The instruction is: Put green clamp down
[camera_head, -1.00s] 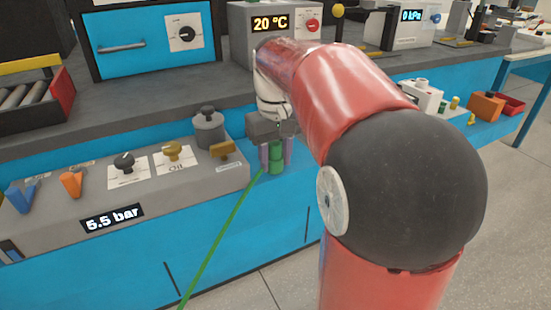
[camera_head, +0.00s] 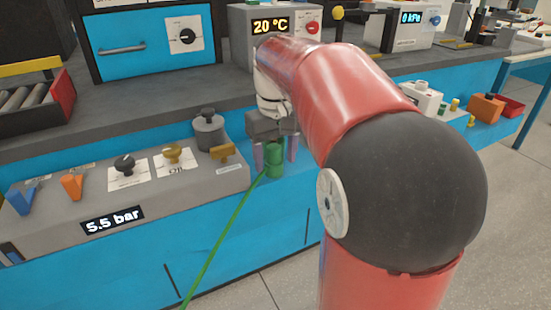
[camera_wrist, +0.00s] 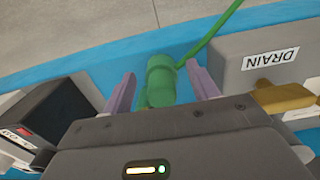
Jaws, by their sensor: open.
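The green clamp (camera_head: 274,161) stands upright on the blue bench ledge, just right of the grey control panel. A thin green hose (camera_head: 222,232) runs from it down over the front of the bench. My gripper (camera_head: 275,153) is open above and around the clamp, one finger on each side with gaps between. In the wrist view the clamp (camera_wrist: 161,82) lies between the two purple fingers of my gripper (camera_wrist: 160,85), touching neither. The clamp's upper end is partly hidden by the gripper body.
The grey panel with yellow drain lever (camera_head: 222,152) and grey knob (camera_head: 208,130) is close on the left. A white device (camera_head: 423,97) and orange box (camera_head: 485,106) stand farther right. The ledge's front edge is close to the clamp.

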